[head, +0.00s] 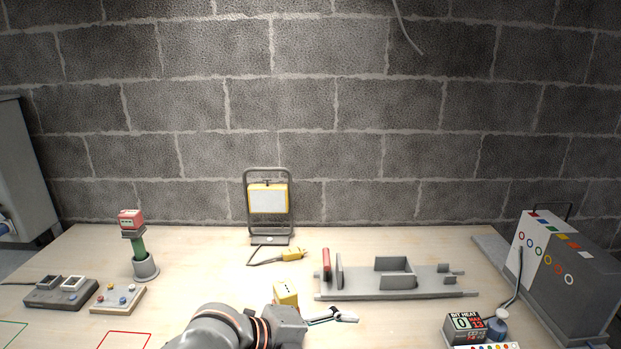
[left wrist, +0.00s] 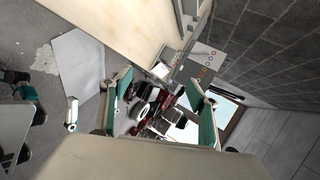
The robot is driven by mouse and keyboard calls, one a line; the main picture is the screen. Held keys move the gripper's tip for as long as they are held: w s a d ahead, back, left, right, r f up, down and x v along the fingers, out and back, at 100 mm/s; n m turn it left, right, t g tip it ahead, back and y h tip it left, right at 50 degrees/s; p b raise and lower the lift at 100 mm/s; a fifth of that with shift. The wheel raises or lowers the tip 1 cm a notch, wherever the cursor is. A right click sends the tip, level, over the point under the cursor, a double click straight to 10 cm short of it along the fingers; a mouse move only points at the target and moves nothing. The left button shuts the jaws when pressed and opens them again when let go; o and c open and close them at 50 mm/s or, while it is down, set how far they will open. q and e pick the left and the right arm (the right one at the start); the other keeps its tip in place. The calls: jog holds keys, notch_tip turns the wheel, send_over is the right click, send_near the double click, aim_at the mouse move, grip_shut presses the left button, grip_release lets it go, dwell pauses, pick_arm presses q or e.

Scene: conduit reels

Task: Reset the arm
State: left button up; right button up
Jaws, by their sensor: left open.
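My left arm (head: 225,328) comes in low at the front middle of the head view and points right. Its left gripper (head: 338,316) is over the table, in front of a grey channel tray, with its fingers apart and nothing seen between them. In the left wrist view the gripper (left wrist: 160,108) shows two green-padded fingers spread wide, with only the distant background between them. A small yellow block (head: 286,293) shows just behind my wrist, its lower part hidden. I cannot tell whether the wrist touches it. My right gripper is not in view.
The grey tray (head: 350,292) lies right of middle. A yellow work lamp (head: 268,198) stands at the back. A red block on a post (head: 139,250) and switch boxes (head: 62,292) are left. A heat display (head: 465,325) and grey cabinet (head: 570,270) are right. The back left table is clear.

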pick_arm(q)
jog(key=s+a+f+n+t+y, duration=0.3)
jog(key=a+f+n+t, duration=0.2)
jog(key=a+f+n, duration=0.9)
jog(key=s+a+f+n+y, duration=0.5)
jog(key=s+a+f+n, duration=0.6)
jog(key=s+f, duration=0.1)
jog(key=shift+s+f+t, duration=0.15)
jog(key=shift+s+t, duration=0.15)
jog(key=shift+s, duration=0.25)
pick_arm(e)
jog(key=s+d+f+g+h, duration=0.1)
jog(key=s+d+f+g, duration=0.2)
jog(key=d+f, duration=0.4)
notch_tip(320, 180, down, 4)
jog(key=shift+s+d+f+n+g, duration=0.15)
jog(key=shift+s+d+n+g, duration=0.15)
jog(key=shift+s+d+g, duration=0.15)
